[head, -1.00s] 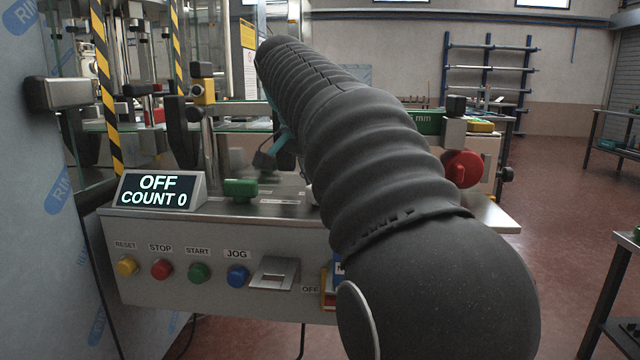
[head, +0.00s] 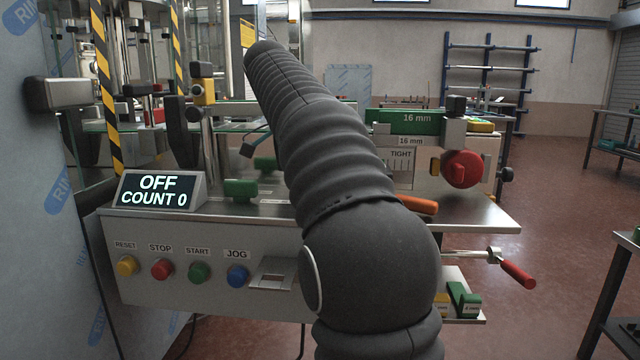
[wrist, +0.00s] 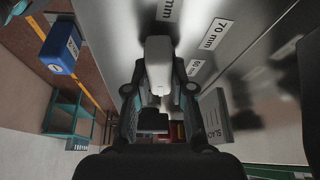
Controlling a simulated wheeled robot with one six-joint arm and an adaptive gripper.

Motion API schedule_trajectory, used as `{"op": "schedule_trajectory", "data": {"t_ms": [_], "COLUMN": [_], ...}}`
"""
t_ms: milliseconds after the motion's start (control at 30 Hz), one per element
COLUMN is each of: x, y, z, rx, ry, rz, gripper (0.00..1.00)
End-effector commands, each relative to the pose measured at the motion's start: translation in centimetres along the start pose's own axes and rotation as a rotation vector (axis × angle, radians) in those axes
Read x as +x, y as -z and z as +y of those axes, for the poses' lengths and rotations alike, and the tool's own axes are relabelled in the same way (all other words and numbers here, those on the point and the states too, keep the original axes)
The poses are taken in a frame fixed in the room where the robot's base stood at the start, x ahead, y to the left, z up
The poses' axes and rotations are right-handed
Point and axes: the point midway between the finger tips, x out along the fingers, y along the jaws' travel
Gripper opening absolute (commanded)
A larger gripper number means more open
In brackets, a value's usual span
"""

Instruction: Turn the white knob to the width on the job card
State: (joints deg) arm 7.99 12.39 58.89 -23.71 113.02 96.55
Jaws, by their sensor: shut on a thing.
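The white knob (wrist: 158,62) shows in the middle of the wrist view, between the two fingers. My gripper (wrist: 160,88) is shut on it. A third label at the top edge is cut off, with only "mm" readable. In the head view my arm covers the knob and most of my gripper. I cannot make out a job card in either view.
The display (head: 157,190) reads OFF, COUNT 0. The machine's front panel has coloured buttons, including a blue JOG button (head: 237,275). To the right are a green 16 mm block (head: 405,118), a red knob (head: 464,169) and a red-handled crank (head: 517,274).

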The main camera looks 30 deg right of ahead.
Motion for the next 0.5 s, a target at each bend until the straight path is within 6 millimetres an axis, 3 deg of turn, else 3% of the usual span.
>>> {"op": "schedule_trajectory", "data": {"t_ms": [500], "x": [0.04], "y": [0.0], "z": [-0.02], "rx": [0.055], "ry": [-0.023], "rz": [-0.001], "gripper": [0.0]}}
